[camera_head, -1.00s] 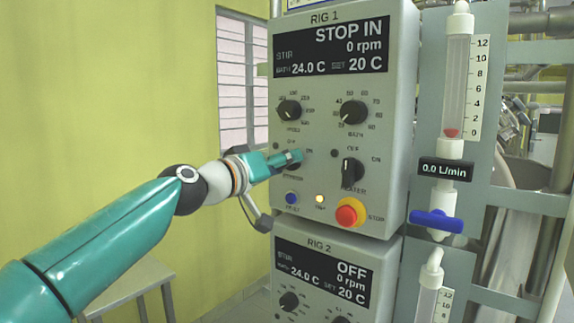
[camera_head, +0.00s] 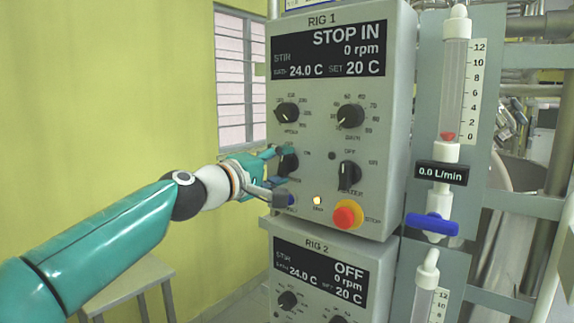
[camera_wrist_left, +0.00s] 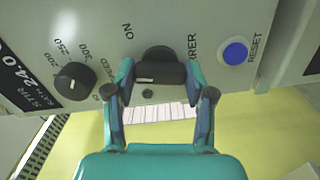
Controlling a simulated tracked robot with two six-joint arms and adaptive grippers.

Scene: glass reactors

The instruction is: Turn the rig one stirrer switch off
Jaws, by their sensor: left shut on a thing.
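The rig one stirrer switch (camera_head: 288,163) is a black rotary knob on the left of the upper grey panel, below the speed knob. My left gripper (camera_head: 273,174) comes to it from the left, with one finger at its upper end and one at its lower end. In the left wrist view the jaws (camera_wrist_left: 158,76) are shut on the knob (camera_wrist_left: 158,67), one finger at each end of its bar. The bar lies along the panel's upright direction, across from the ON label. My fingers partly hide the knob in the head view. My right gripper is not in view.
The rig one display (camera_head: 328,48) reads STOP IN and 0 rpm. The heater switch (camera_head: 348,176), red stop button (camera_head: 347,214), lit amber lamp (camera_head: 317,200) and blue reset button (camera_wrist_left: 235,52) are nearby. Rig two's panel (camera_head: 318,276) is below.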

